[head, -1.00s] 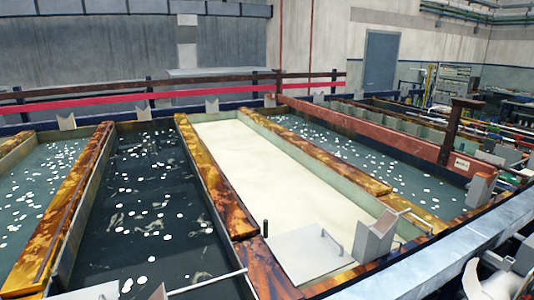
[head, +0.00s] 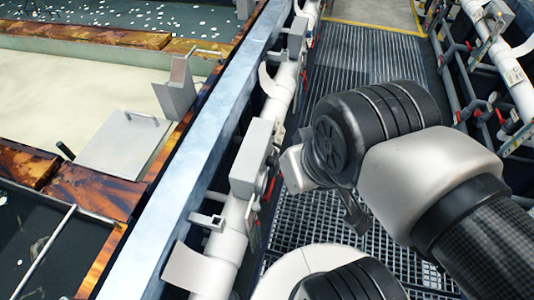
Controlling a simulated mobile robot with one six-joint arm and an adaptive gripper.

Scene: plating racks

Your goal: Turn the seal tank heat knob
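I cannot pick out a heat knob clearly in the head view. Grey control boxes (head: 252,158) sit along a white pipe (head: 228,232) on the walkway side of the tank edge, but no knob face can be made out on them. A tank of cream liquid (head: 60,95) lies at left; I cannot tell if it is the seal tank. My arm comes in from the right above the walkway. Part of my gripper (head: 355,216) shows as a dark piece below the wrist, close to the right of the pipe. Its fingers are mostly hidden, and I see nothing held.
A pale metal rail (head: 205,150) runs between the tanks and the pipe. A grated walkway (head: 365,60) extends ahead, with more pipes and red-handled valves (head: 490,97) on its right. A flat lid plate (head: 125,148) with a handle covers a tank corner.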

